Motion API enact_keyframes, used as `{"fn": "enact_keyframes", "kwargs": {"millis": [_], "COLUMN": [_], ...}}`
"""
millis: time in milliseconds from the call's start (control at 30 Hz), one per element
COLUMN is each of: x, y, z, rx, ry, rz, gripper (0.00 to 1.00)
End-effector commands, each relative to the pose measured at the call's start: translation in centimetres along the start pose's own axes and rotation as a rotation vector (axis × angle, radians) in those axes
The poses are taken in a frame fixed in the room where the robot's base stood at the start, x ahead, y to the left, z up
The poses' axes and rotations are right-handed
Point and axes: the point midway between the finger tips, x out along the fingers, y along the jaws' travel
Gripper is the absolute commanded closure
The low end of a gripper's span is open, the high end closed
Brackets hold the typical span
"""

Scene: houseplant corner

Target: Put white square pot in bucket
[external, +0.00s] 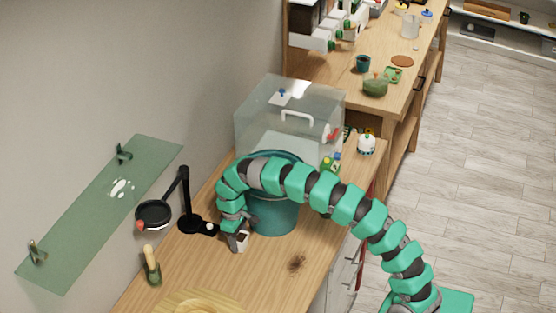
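The white square pot (242,243) is small, with a dark patch on it, and shows right at the tip of my gripper (236,235) on or just above the wooden counter. My gripper points down and partly covers the pot. The fingers are too small to tell whether they are closed on it. The teal bucket (276,217) stands upright just right of the pot and gripper. My arm arches over the bucket and hides much of its opening, so its inside cannot be seen.
A clear lidded box (290,112) stands behind the bucket. A black lamp (187,200) and a wooden-handled tool (152,266) are at the left. A dark soil-like patch (297,263) lies on the counter (258,275), which is mostly bare in front.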

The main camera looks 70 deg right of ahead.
Motion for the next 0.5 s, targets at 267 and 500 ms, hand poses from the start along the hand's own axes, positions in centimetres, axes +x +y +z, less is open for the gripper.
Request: {"fn": "enact_keyframes", "kwargs": {"millis": [267,500], "x": [0.00,-0.47], "y": [0.00,-0.26], "z": [0.01,0.04], "rx": [0.000,-0.001], "ry": [0.000,0.000], "rz": [0.000,0.001], "gripper": [0.79,0.79]}}
